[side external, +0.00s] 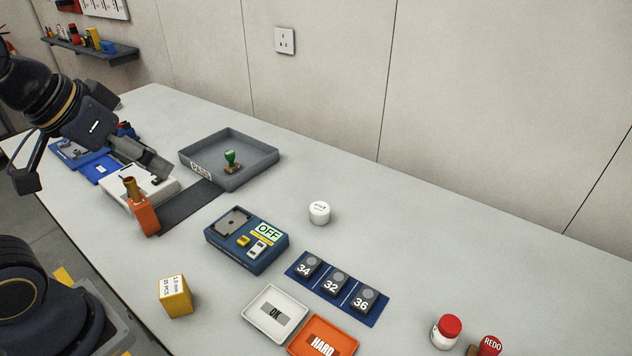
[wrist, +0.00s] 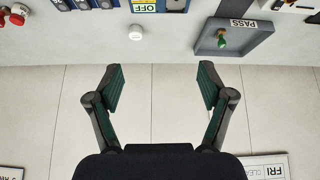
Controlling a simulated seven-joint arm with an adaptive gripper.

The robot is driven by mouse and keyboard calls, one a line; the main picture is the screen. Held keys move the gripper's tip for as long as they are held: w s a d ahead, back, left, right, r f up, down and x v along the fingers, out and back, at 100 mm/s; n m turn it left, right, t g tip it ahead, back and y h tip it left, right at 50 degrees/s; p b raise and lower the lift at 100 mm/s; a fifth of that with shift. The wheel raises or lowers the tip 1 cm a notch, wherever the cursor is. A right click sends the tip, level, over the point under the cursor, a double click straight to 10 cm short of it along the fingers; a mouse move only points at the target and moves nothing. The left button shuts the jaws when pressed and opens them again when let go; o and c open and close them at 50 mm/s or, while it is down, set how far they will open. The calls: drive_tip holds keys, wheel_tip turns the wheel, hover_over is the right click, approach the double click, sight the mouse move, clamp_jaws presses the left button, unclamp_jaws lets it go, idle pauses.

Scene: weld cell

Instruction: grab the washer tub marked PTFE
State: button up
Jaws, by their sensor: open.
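A small round white tub (side external: 319,212) stands upright on the bench, right of the blue OFF unit. Its dark lettering is too small to read, so I cannot confirm PTFE. It also shows in the wrist view (wrist: 136,33), beyond the fingers and a little left of centre. My gripper (wrist: 161,75) is open and empty, with both fingers spread wide. In the side view my gripper (side external: 148,160) is at the left, over the white device and well apart from the tub.
A grey PASS tray (side external: 256,175) with a green-handled stamp (side external: 232,160) lies behind left of the tub. The OFF unit (side external: 232,259) and a blue rack (side external: 310,286) of numbered blocks are in front. An orange holder (side external: 146,216) stands near my gripper. Bench right of the tub is clear.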

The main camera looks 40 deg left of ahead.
drive_tip(key=w+r+t, duration=0.1)
drive_tip(key=w+r, duration=0.2)
drive_tip(key=w, duration=0.4)
drive_tip(key=g, duration=0.3)
hover_over(318, 209)
drive_tip(key=s, duration=0.6)
wheel_tip(318, 209, down, 17)
drive_tip(key=shift+m, duration=0.4)
drive_tip(key=x, duration=1)
drive_tip(key=shift+w+d, duration=0.1)
drive_tip(key=shift+d, duration=0.2)
drive_tip(key=shift+a+x, duration=0.2)
drive_tip(key=shift+x, duration=1.3)
drive_tip(key=shift+a+x, duration=0.15)
drive_tip(key=shift+x, duration=1.35)
drive_tip(key=c, duration=1.2)
drive_tip(key=shift+r, duration=0.1)
drive_tip(key=shift+c, duration=0.2)
